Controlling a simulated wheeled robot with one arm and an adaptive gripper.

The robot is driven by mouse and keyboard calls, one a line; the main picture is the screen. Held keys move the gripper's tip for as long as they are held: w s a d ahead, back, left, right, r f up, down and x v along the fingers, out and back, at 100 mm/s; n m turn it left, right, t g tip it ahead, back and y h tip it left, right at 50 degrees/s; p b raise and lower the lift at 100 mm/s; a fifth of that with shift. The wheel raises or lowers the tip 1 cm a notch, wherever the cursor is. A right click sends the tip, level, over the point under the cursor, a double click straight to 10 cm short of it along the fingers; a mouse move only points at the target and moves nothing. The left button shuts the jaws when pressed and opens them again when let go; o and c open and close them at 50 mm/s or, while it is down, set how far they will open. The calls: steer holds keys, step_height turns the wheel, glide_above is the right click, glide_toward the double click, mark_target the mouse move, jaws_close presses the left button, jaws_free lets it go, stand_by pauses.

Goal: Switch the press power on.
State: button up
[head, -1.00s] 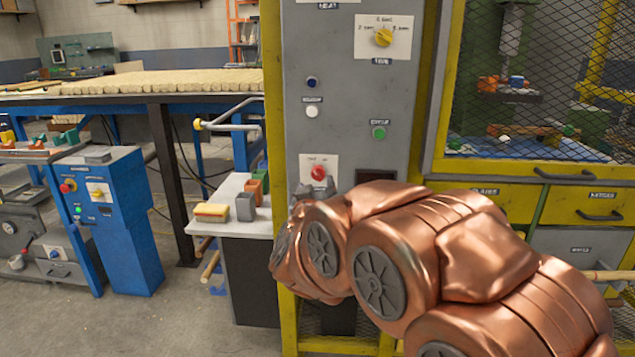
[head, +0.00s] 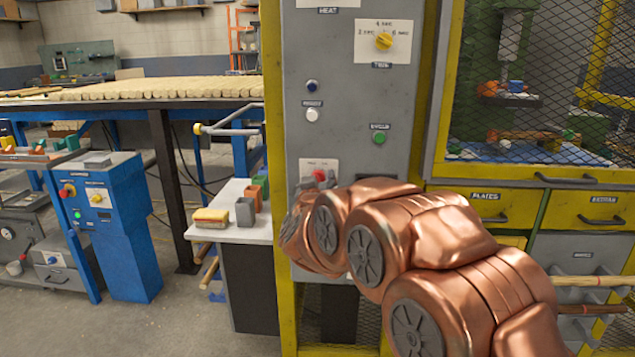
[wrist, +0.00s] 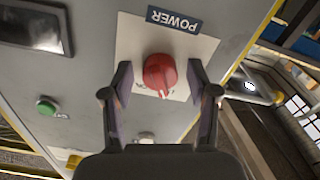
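My gripper (wrist: 160,80) is open, with one finger on each side of the knob. Small gaps show between the fingers and the knob. I cannot tell how deep the fingertips reach.
The panel also carries a yellow timer dial (head: 384,41), a green button (head: 379,138), a white button (head: 312,115) and a dark blue button (head: 312,86). A yellow-framed mesh guard (head: 540,80) stands to the right. A white side table (head: 245,228) with small blocks is at the left.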

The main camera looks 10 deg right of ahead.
steer(key=c, duration=1)
steer(key=m, duration=0.5)
steer(key=shift+a+m, duration=0.1)
steer(key=shift+m, duration=0.3)
steer(key=m, duration=0.5)
steer(key=shift+m, duration=0.4)
steer(key=shift+m+b, duration=0.3)
steer(key=o, duration=1.1)
steer(key=shift+o, duration=0.2)
